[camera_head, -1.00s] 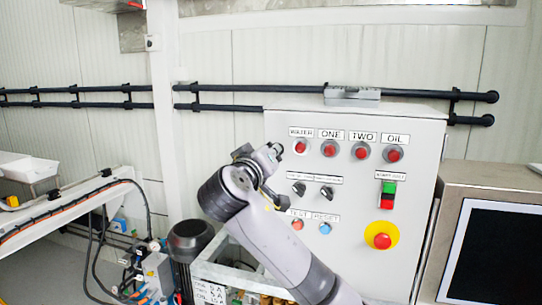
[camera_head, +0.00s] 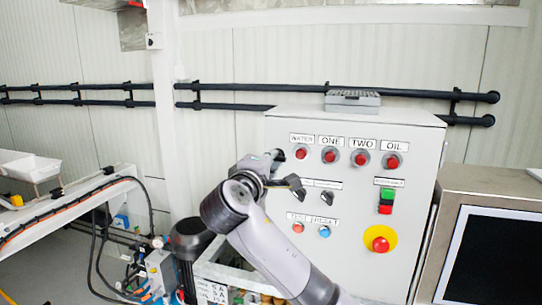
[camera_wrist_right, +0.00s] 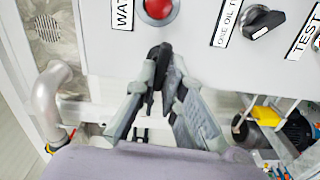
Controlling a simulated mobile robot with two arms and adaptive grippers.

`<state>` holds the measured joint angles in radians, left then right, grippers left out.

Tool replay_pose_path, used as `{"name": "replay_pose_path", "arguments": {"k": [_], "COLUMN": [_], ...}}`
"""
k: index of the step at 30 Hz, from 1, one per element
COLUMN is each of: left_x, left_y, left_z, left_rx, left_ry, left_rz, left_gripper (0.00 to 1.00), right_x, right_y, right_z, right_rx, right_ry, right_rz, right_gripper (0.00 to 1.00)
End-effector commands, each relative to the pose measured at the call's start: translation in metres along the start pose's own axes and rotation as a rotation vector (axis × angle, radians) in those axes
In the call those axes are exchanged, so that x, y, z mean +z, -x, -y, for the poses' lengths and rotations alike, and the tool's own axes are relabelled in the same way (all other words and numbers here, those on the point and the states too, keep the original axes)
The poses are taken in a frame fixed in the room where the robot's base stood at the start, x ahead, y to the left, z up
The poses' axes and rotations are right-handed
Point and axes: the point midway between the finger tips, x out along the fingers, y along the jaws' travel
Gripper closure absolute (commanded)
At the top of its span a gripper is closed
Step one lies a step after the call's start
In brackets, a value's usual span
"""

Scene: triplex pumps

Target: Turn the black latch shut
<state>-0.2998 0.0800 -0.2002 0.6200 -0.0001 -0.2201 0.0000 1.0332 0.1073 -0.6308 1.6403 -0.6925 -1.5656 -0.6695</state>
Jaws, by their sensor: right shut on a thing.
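The grey control box (camera_head: 350,230) stands in the middle of the head view. My right gripper (camera_head: 284,168) is at the left edge of its front face, below the leftmost red button. In the right wrist view my right gripper (camera_wrist_right: 168,75) is shut on the black latch (camera_wrist_right: 158,62), a small dark upright piece between the fingertips at the box's edge. The fingers hide part of the latch, so its exact angle is hard to tell. My left gripper is in neither view.
Red buttons (camera_head: 330,155), black selector knobs (camera_head: 327,198) and a yellow-ringed emergency stop (camera_head: 380,242) are on the box face close to my right gripper. A monitor (camera_head: 505,255) stands at the right. A bent pipe (camera_wrist_right: 47,100) shows in the right wrist view.

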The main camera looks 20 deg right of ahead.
Motion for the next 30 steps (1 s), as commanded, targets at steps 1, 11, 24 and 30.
{"name": "replay_pose_path", "arguments": {"k": [1, 11, 24, 30], "left_x": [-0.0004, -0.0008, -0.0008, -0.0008], "left_y": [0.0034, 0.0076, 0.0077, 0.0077], "left_z": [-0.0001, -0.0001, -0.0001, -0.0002], "left_rx": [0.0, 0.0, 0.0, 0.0], "left_ry": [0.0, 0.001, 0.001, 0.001], "left_rz": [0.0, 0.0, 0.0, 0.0], "left_gripper": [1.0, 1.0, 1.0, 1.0], "right_x": [-0.0008, -0.0009, -0.0008, -0.0005], "right_y": [0.0003, 0.0005, 0.0003, 0.0002], "right_z": [-0.0014, 0.0002, 0.0008, 0.0008], "right_rx": [0.001, 0.001, 0.001, 0.001], "right_ry": [0.023, 0.109, 0.118, 0.116], "right_rz": [-0.003, -0.003, -0.003, -0.002], "right_gripper": [1.0, 1.0, 1.0, 0.77]}}
